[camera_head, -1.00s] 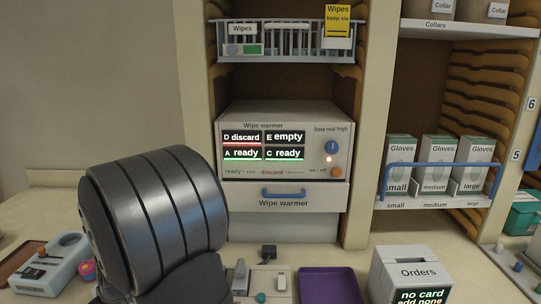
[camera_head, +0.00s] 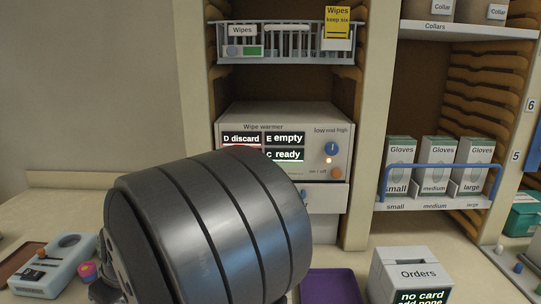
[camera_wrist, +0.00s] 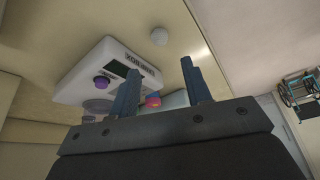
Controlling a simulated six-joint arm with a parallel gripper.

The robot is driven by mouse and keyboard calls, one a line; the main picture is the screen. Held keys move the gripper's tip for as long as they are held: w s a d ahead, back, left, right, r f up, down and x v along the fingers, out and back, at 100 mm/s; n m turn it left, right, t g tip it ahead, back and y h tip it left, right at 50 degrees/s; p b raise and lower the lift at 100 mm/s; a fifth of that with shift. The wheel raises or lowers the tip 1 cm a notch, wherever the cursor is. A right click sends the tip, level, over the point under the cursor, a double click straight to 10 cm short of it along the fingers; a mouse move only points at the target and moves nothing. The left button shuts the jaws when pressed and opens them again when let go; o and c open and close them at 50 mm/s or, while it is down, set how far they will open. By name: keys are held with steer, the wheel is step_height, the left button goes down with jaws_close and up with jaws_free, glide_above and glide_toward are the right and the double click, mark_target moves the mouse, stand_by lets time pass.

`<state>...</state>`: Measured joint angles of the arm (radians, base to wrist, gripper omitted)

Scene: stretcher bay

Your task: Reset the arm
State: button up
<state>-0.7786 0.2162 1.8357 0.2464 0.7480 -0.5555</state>
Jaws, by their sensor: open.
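My gripper (camera_wrist: 160,95) shows in the wrist view with its two fingers apart and nothing between them held. Behind the fingers, a white device with a purple knob (camera_wrist: 102,84) and a small pink and orange object (camera_wrist: 153,99) show at a distance. In the head view, my large dark arm link fills the lower middle and the gripper itself is not visible there. The link covers the lower left of the wipe warmer (camera_head: 283,116) and most of its drawer.
A purple tray (camera_head: 332,288) and the orders box (camera_head: 411,262) stand on the counter right of my arm. A pale blue device (camera_head: 52,265) lies at the left. Glove boxes (camera_head: 438,166) and a wipes basket (camera_head: 284,50) sit on shelves behind.

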steer(key=x, duration=1.1)
steer(key=shift+s+d+f, duration=0.1)
steer(key=shift+d, duration=0.05)
steer(key=r, duration=0.5)
steer(key=shift+w+d, duration=0.2)
steer(key=shift+d, duration=0.1)
steer(key=w+d+r, duration=0.3)
steer(key=d+r, duration=0.4)
steer(key=d, duration=0.4)
step_height(320, 180, up, 10)
steer(key=w+d+m+t+h, duration=0.1)
steer(key=w+d+m, duration=0.3)
steer(key=w+d, duration=0.7)
steer(key=shift+w+d+r, duration=0.25)
steer(key=shift+d+r, duration=0.2)
steer(key=shift+d, duration=1.6)
